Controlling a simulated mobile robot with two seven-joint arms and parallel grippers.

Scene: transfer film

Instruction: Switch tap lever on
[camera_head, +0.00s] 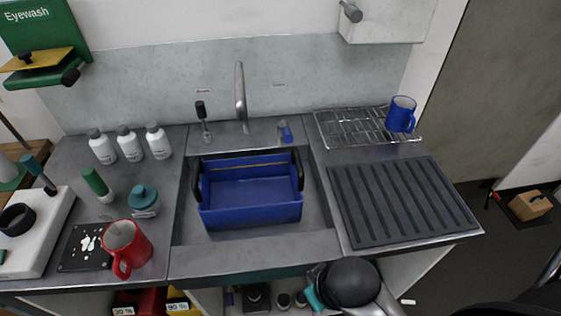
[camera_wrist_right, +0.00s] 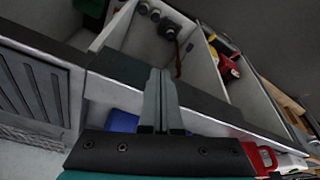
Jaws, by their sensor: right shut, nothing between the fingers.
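The grey metal tap (camera_head: 240,95) rises behind the sink, its spout over the basin. To its left stands a lever with a black handle (camera_head: 200,110), pointing up. To its right is a lever with a blue handle (camera_head: 285,132), sitting low. My right gripper (camera_head: 314,275) is at the front edge of the counter, below and in front of the sink, well away from both levers. In the right wrist view its two grey fingers (camera_wrist_right: 160,78) are together with nothing between them. My left gripper is not in view.
A blue crate (camera_head: 250,214) with black handles sits in the basin. A wire rack (camera_head: 350,128) with a blue mug (camera_head: 401,114) and a ribbed dark mat (camera_head: 400,200) lie to the right. White bottles (camera_head: 129,145) and a red mug (camera_head: 126,248) stand on the left.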

